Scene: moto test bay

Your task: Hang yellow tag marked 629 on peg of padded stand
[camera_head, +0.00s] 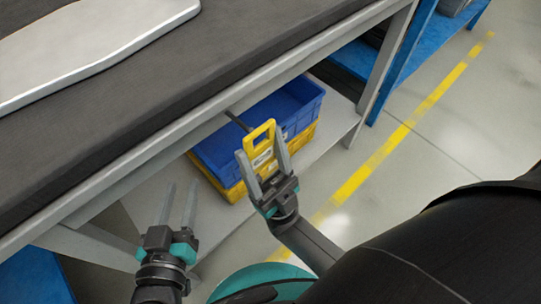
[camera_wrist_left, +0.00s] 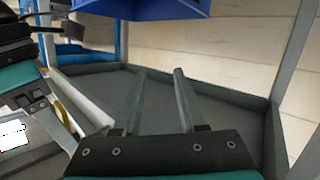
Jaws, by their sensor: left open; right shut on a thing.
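The yellow tag (camera_head: 262,160) is held upright between the fingers of my right gripper (camera_head: 260,146), which is shut on it. The tag has an opening near its top; its number cannot be read. The dark peg (camera_head: 237,121) sticks out from the side rail of the padded stand (camera_head: 150,147). Its tip is close to the tag's upper left edge; I cannot tell whether they touch, but the peg is not clearly through the opening. My left gripper (camera_head: 181,186) is open and empty beside the stand, lower left; its fingers also show in the left wrist view (camera_wrist_left: 160,72).
A blue crate (camera_head: 217,153) sits on a yellow crate (camera_head: 234,192) on the stand's lower shelf, behind the tag. A silver panel (camera_head: 85,45) lies on the dark padded top. A blue-framed bench (camera_head: 405,55) stands at the back. Floor to the right is clear.

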